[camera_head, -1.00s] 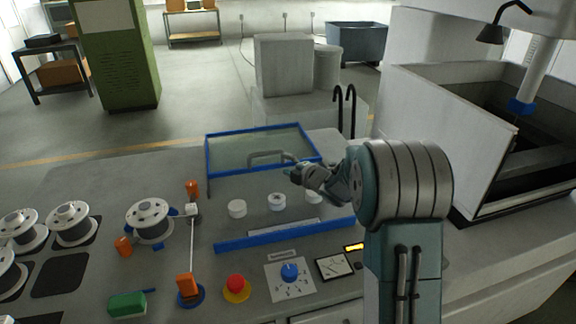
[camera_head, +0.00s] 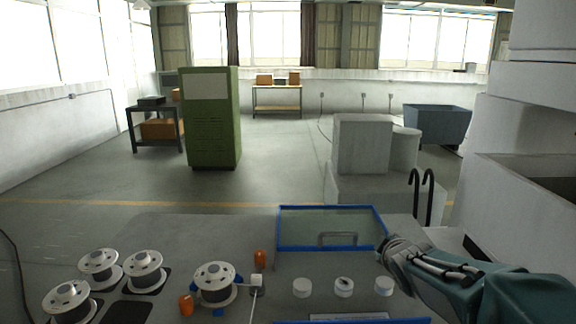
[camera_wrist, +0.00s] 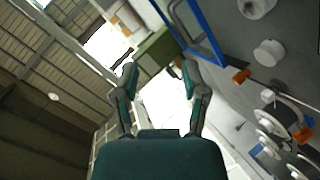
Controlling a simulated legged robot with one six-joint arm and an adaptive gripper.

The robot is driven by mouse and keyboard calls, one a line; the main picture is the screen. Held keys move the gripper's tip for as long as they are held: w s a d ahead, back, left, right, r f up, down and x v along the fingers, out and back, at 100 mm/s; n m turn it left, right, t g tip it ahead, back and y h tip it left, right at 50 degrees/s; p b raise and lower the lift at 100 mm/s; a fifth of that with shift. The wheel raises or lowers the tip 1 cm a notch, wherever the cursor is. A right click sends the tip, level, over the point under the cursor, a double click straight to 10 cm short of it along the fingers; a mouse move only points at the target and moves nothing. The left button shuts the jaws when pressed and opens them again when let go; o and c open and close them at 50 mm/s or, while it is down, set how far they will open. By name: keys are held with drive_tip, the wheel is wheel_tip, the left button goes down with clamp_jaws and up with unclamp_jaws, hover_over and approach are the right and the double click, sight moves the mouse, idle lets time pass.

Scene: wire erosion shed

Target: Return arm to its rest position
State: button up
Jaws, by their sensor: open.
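My arm reaches in from the lower right of the head view. My gripper (camera_head: 384,254) is near the right side of the blue-framed clear lid (camera_head: 331,209), above the grey bench. In the wrist view my gripper (camera_wrist: 158,84) has its two fingers spread apart with nothing between them. Past the fingers that view shows windows, roof and the green cabinet (camera_wrist: 155,55), tilted. The lid's blue frame also shows in the wrist view (camera_wrist: 201,33).
White round pieces (camera_head: 344,287) sit in a row in front of the lid. Several wire spools (camera_head: 214,283) stand at the left of the bench. Black hooks (camera_head: 421,197) rise behind the arm, and a white machine (camera_head: 525,190) stands at the right. Open floor lies beyond the bench.

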drive_tip(key=s+a+f+m+g, duration=0.1)
drive_tip(key=s+a+m+g, duration=0.1)
drive_tip(key=s, duration=0.8)
drive_tip(key=s+a+f+m+g, duration=0.1)
drive_tip(key=s+a+m+g, duration=0.1)
drive_tip(key=s+m, duration=0.3)
drive_tip(key=s+a+f+m+g+y, duration=0.1)
drive_tip(key=s+a+m+g, duration=0.1)
drive_tip(key=s, duration=1.2)
drive_tip(key=shift+s+a+m+g, duration=0.3)
drive_tip(key=shift+m+g, duration=0.3)
drive_tip(key=shift+m, duration=0.2)
